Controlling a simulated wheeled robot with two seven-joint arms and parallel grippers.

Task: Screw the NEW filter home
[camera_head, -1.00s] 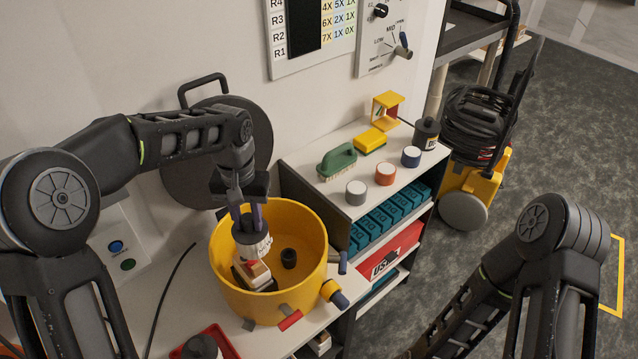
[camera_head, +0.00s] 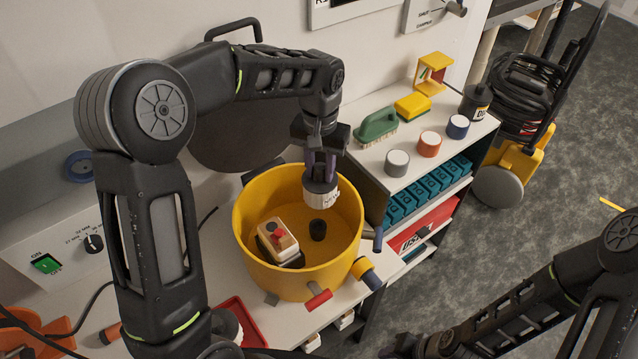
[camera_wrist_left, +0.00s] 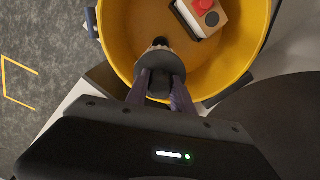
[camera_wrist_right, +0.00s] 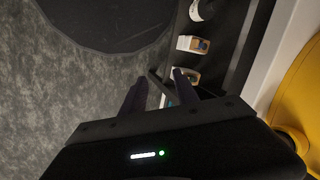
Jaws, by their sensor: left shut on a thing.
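My left gripper (camera_head: 320,168) is shut on the new filter (camera_head: 322,199), a white lettered cylinder with a dark top. It holds the filter upright inside the yellow tub (camera_head: 250,240). A short black stub (camera_head: 317,230) stands on the tub floor below the filter, slightly to the left in the head view; a small gap seems to show between them. In the left wrist view, the fingers (camera_wrist_left: 160,88) grip the dark top (camera_wrist_left: 158,70), which hides most of the filter. My right gripper (camera_wrist_right: 160,90) is open and empty, away from the tub.
A wooden box with a red button (camera_head: 278,238) sits in the tub, left of the stub.

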